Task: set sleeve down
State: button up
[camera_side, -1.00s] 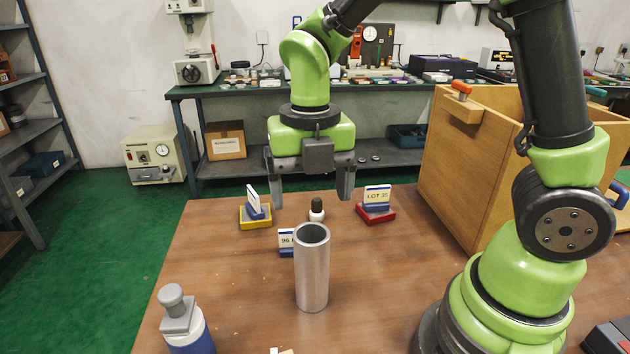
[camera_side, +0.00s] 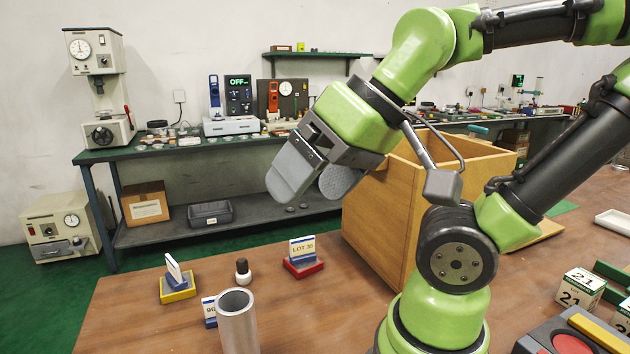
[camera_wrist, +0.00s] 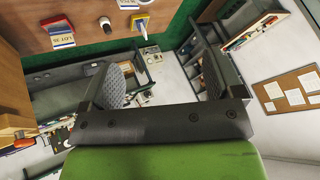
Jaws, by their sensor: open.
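The sleeve, a plain grey metal tube (camera_side: 238,322), stands upright on the wooden table in the side view; its open top faces up and its lower end is cut off by the frame edge. My gripper (camera_side: 312,186) is open and empty, high above the table, up and to the right of the sleeve and apart from it. It is tilted, with its fingers pointing down and left. In the wrist view my two fingers (camera_wrist: 160,80) are spread with nothing between them. The sleeve does not show there.
A yellow card stand (camera_side: 178,287), a small black-capped white bottle (camera_side: 243,271), a red-based LOT 35 stand (camera_side: 302,258) and a blue-based card (camera_side: 209,310) stand near the sleeve. A large wooden box (camera_side: 375,215) is close behind my gripper. Numbered cartons (camera_side: 580,289) are at right.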

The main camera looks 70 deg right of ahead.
jog(key=shift+s+m, duration=0.1)
jog(key=shift+m, duration=0.3)
jog(key=n+g+h, duration=0.4)
jog(key=n+h, duration=1.2)
jog(key=n, duration=0.8)
send_near(229, 309)
jog(key=d, duration=0.2)
jog(key=x, duration=1)
jog(key=shift+a+f, duration=0.15)
jog(key=shift+f, duration=0.15)
grip_shut()
